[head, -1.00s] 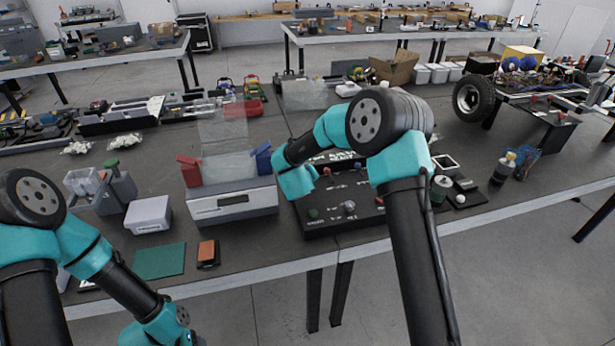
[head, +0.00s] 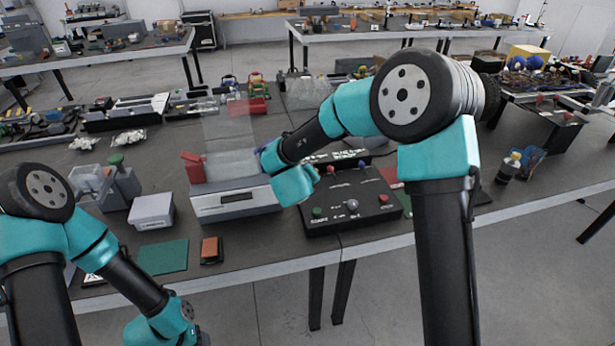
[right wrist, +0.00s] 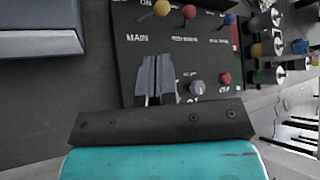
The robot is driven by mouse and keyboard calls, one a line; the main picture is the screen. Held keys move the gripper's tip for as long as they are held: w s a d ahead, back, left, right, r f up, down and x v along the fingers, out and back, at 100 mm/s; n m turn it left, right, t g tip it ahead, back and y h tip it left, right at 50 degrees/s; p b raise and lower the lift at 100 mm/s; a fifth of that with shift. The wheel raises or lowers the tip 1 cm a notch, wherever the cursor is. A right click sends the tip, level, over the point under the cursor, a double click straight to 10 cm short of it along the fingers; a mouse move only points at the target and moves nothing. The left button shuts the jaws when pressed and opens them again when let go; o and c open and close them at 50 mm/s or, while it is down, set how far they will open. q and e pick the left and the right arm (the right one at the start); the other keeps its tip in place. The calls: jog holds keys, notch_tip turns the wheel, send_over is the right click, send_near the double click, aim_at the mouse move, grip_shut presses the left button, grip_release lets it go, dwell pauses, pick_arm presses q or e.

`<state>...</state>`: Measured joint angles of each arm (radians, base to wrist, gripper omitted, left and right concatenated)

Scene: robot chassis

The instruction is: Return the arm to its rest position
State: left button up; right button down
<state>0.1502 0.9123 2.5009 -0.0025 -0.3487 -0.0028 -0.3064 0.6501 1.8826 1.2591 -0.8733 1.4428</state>
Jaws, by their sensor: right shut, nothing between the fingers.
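My right arm reaches over the bench, its teal wrist in front of a black control panel (head: 335,226) and a grey device (head: 233,206) in the head view. The wrist hides its fingers there. In the right wrist view my right gripper (right wrist: 155,62) is shut and empty, with its two grey fingers together. Beyond them is the control panel (right wrist: 140,20) with coloured levers and a grey knob; whether they touch cannot be told. My left arm is folded low at the left of the head view, and its gripper is out of the frame.
A white box (head: 152,211), a green mat (head: 163,257) and an orange-black item (head: 211,250) lie left of the panel. A red block (head: 193,167) stands by the grey device's clear cover. A dark bottle (head: 507,170) stands at right. The bench's front edge is clear.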

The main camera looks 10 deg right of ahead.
jog(key=shift+s+a+r, duration=0.2)
jog(key=shift+s+r, duration=0.15)
jog(key=shift+s, duration=0.15)
